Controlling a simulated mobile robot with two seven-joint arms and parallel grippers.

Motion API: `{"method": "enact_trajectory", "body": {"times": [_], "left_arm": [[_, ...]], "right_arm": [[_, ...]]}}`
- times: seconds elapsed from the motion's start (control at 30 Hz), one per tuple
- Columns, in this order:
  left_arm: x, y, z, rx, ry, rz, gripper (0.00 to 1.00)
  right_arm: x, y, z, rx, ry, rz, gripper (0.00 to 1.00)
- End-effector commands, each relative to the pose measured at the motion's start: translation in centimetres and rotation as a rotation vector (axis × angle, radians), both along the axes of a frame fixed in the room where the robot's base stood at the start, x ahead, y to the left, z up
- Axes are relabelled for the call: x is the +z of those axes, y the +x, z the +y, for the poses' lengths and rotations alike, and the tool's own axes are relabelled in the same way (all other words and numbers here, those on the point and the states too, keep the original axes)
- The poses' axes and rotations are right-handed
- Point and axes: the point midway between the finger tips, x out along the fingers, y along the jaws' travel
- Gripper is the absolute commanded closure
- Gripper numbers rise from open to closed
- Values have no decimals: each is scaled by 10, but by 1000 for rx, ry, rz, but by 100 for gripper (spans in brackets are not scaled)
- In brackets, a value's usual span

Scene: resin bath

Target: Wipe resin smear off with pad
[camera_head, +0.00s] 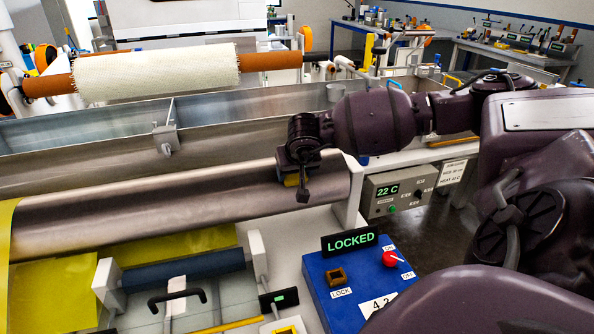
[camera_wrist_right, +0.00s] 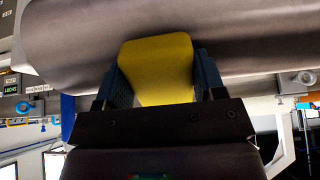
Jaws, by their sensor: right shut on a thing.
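My right gripper (camera_head: 297,176) is shut on a yellow pad (camera_head: 291,181) at the right part of the large grey metal roller (camera_head: 170,208). In the right wrist view the pad (camera_wrist_right: 157,68) sits between the two blue-lined fingers of the gripper (camera_wrist_right: 160,82), with the roller (camera_wrist_right: 80,45) right behind it. The pad is at the roller's surface; I cannot tell whether it touches. No resin smear can be made out on the visible roller surface; the pad and gripper hide part of it. My left gripper is not in view.
A metal trough (camera_head: 90,133) with a bracket (camera_head: 167,138) lies behind the roller. A white-wrapped roll (camera_head: 158,72) is above it.

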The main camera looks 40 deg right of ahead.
Motion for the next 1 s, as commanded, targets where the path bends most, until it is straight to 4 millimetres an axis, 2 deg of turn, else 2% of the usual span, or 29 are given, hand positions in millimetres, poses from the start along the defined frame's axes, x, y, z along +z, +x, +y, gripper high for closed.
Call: {"method": "enact_trajectory", "body": {"times": [0.03,0.17,0.8,1.0], "left_arm": [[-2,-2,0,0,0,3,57],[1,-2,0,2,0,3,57],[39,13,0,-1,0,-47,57],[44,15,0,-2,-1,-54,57]], "right_arm": [[-5,0,4,7,9,4,56],[-1,-2,5,7,9,4,56],[46,-23,14,3,4,-1,56],[51,-27,16,2,3,2,56]]}}
